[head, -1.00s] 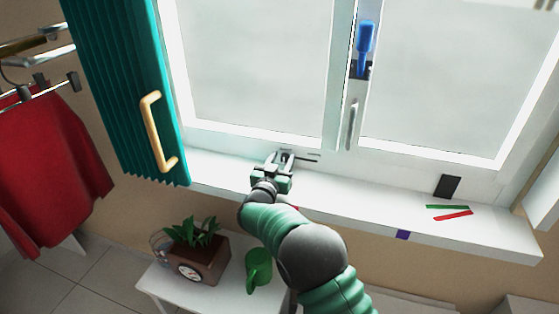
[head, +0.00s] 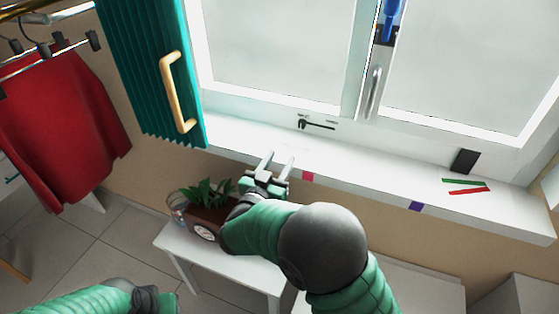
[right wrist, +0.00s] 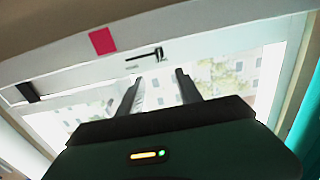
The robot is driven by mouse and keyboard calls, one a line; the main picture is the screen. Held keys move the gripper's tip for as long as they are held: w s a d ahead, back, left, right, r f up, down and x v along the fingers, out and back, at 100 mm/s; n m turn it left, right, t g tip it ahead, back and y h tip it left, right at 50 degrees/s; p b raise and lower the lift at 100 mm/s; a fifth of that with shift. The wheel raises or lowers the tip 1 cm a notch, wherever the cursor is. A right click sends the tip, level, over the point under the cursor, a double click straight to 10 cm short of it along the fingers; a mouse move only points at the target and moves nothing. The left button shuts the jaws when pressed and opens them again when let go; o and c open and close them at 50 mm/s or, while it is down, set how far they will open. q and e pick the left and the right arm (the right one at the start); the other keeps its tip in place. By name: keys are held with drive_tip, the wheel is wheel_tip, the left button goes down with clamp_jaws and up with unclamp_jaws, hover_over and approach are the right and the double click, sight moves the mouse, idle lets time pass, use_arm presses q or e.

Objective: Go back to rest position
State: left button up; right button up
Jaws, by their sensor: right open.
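My right gripper (head: 279,160) is open, with nothing between its fingers. In the head view it hangs in front of the white window sill (head: 400,180), at the sill's front edge, above a potted plant (head: 207,195). In the right wrist view the two dark fingers (right wrist: 157,82) stand apart, with the underlit sill and window beyond. Part of my left arm (head: 110,298) shows at the bottom left of the head view; its gripper fingers do not show.
A small black hook-shaped piece (head: 317,125) is by the window's base. A teal shutter (head: 140,75) with a wooden handle (head: 175,92) stands left. Red clothing (head: 60,115) hangs further left. A white table (head: 245,268) is below my right arm. Red and green strips (head: 467,185) lie on the sill.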

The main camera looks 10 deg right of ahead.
drive_tip(key=shift+a, duration=0.1)
drive_tip(key=s+d+f+n+g+y+p, duration=0.2)
drive_tip(key=s+g+y+p, duration=0.1)
drive_tip(key=s, duration=0.6)
drive_tip(key=s+d+f+n+g+y+p, duration=0.2)
drive_tip(key=s+g, duration=0.3)
drive_tip(key=s, duration=0.4)
drive_tip(key=s+d+f+n+g+y+p, duration=0.2)
drive_tip(key=s+f+g+y+p, duration=0.1)
drive_tip(key=s, duration=0.6)
drive_tip(key=shift+d+n+g+y+p, duration=0.4)
drive_tip(key=shift+g+y, duration=0.3)
drive_tip(key=shift+y, duration=0.3)
drive_tip(key=shift+d, duration=0.1)
